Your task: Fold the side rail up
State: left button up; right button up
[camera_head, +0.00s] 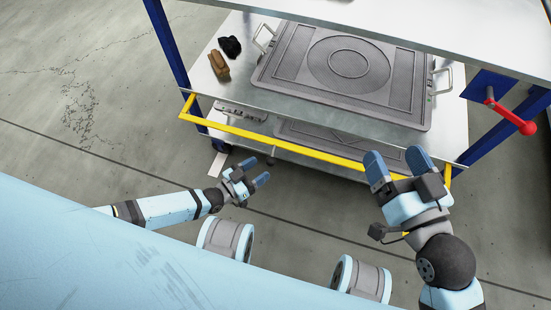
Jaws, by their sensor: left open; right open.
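The yellow side rail (290,147) runs along the near side of the gantry, in front of and below the edge of the upper metal shelf. Its left end bends up beside a blue post, and its right end shows beyond my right gripper. My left gripper (257,171) is open and empty, lower in the picture than the left half of the rail and apart from it. My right gripper (396,155) is open. Its blue fingers overlap the right part of the rail and hide some of it; I cannot tell whether they touch it.
A grey plate with ring markings (290,66) lies on the shelf. A brown object (219,66) and a black lump (230,46) sit left of it. A red-handled lever (511,117) juts out at the right. Concrete floor (80,100) is open at the left.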

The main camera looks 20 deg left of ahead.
pick_arm(q)
jog(key=b+x, duration=0.1)
jog(key=x, duration=0.6)
jog(key=shift+b, duration=0.35)
pick_arm(e)
notch_tip(320, 180, down, 3)
jog(key=shift+a+f+g, duration=0.1)
jog(key=shift+g, duration=0.5)
